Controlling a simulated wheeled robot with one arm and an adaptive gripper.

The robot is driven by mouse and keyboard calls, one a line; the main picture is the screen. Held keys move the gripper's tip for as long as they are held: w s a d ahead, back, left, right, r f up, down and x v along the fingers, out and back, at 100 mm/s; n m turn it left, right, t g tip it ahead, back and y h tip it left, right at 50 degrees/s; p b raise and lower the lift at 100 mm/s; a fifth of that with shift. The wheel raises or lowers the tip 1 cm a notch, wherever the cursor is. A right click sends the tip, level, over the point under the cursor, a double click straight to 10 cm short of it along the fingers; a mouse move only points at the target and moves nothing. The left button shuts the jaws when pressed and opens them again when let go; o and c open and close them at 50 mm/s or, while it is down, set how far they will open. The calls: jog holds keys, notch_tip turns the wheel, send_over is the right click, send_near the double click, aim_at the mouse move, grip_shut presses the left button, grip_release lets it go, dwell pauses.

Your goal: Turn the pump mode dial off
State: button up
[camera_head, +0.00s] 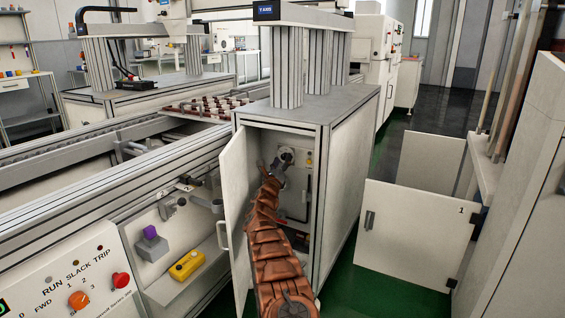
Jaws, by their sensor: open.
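The dial (287,153) is a small dark, round knob with a pale surround on the inner back panel of an open cabinet (350,130). I cannot read its setting at this size. My gripper (279,164) is open inside the cabinet, right in front of the dial and just below it in the picture. It partly covers the dial, and I cannot tell whether the fingers touch it. My copper-coloured arm hides the lower middle of the cabinet's inside.
The cabinet door (234,215) stands open at the left of my arm. Its right side wall is close too. A control panel (75,275) with an orange knob and red button is at lower left. A yellow box (187,265) lies beside the door.

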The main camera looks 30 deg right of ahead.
jog(key=shift+w+d+r, duration=0.1)
jog(key=shift+w+d, duration=0.1)
jog(key=shift+d, duration=0.05)
dwell(0.3)
grip_shut()
